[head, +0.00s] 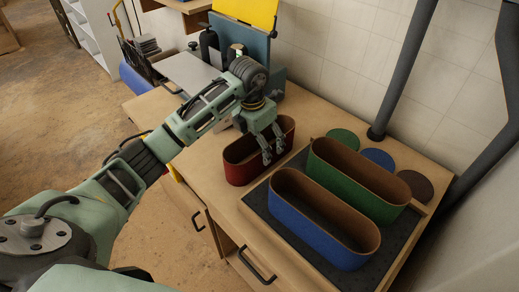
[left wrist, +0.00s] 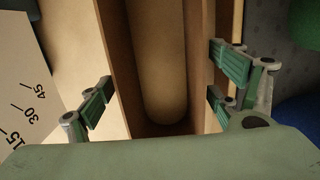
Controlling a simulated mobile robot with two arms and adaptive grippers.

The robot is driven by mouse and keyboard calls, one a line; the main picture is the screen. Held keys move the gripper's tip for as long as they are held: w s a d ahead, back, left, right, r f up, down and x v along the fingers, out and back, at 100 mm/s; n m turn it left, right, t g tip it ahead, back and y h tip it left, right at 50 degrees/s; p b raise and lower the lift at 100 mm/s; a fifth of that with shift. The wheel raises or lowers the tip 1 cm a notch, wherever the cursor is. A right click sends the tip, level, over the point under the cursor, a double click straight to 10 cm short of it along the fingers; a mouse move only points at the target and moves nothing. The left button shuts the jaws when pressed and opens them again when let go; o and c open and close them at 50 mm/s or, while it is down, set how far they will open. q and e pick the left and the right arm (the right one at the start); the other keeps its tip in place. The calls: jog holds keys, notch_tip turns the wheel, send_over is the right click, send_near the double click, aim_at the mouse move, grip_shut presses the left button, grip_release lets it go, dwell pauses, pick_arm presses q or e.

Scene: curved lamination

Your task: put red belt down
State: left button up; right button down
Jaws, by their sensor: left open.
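The red belt (head: 242,173) is an oval band, red outside and brown inside. It stands upright on the wooden table (head: 222,200), left of the dark mat. My left gripper (head: 270,152) is over its right part, fingers pointing down and spread. In the left wrist view, the fingers of my left gripper (left wrist: 160,95) are apart, with the brown oval inside of a belt (left wrist: 158,70) between them. I cannot tell whether a finger touches the wall. My right gripper is not in view.
A blue belt (head: 320,237) and a green belt (head: 365,190) stand on the dark mat (head: 285,240). Green (head: 343,138), blue (head: 378,158) and brown (head: 416,186) discs lie behind. Grey pipes (head: 403,70) rise at the right. A white sheet with angle marks (left wrist: 28,100) lies at left.

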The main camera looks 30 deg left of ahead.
pick_arm(q)
notch_tip(320, 180, up, 9)
jog(key=s, duration=0.1)
jog(key=shift+a+f+b, duration=0.15)
jog(key=shift+b, duration=0.2)
dwell(0.8)
